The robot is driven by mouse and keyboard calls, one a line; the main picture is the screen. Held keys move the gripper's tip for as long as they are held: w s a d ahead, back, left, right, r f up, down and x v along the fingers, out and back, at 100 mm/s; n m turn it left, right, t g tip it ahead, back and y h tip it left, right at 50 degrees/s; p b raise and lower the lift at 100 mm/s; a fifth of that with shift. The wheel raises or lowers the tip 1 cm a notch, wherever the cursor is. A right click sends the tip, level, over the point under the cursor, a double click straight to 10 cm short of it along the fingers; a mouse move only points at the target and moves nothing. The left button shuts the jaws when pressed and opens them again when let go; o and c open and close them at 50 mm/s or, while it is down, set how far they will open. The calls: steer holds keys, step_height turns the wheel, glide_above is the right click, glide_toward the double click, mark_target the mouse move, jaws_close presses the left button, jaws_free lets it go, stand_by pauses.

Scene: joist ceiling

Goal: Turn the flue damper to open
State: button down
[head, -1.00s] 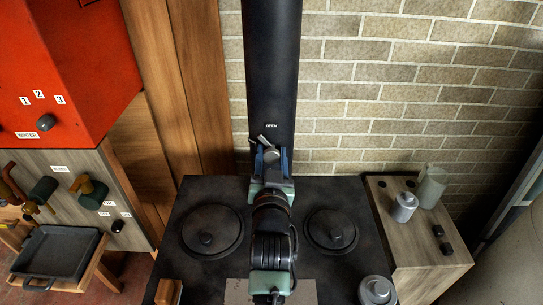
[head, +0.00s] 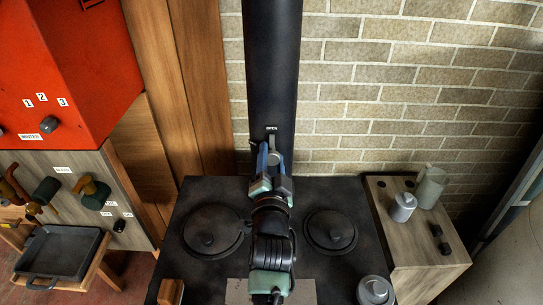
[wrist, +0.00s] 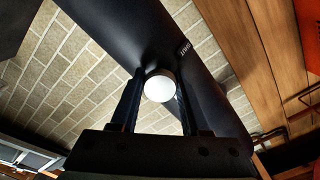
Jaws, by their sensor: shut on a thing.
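The black flue pipe (head: 271,70) rises from the back of the stove. A small white OPEN label (head: 271,128) is on its front. The damper handle (head: 272,138) is just below the label and points nearly straight up toward it. My gripper (head: 270,155) is at the handle, in front of the pipe, and hides its lower part. In the wrist view, the handle's pale round end (wrist: 159,86) sits between the two dark fingers of my gripper (wrist: 158,98), which are shut on it. A small label (wrist: 184,49) shows on the pipe there, too small to read surely.
The black stove top (head: 190,275) has two round lids (head: 212,230) (head: 331,231) beside my arm. A wooden side cabinet (head: 410,262) with a grey jug (head: 431,186) stands right. A red cabinet (head: 60,70) and a black tray (head: 62,252) are left. Brick wall stands behind the pipe.

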stand_by(0.4)
steer(key=shift+c, duration=1.9)
jaws_free()
steer(key=s+b, duration=0.1)
steer(key=s, duration=1.2)
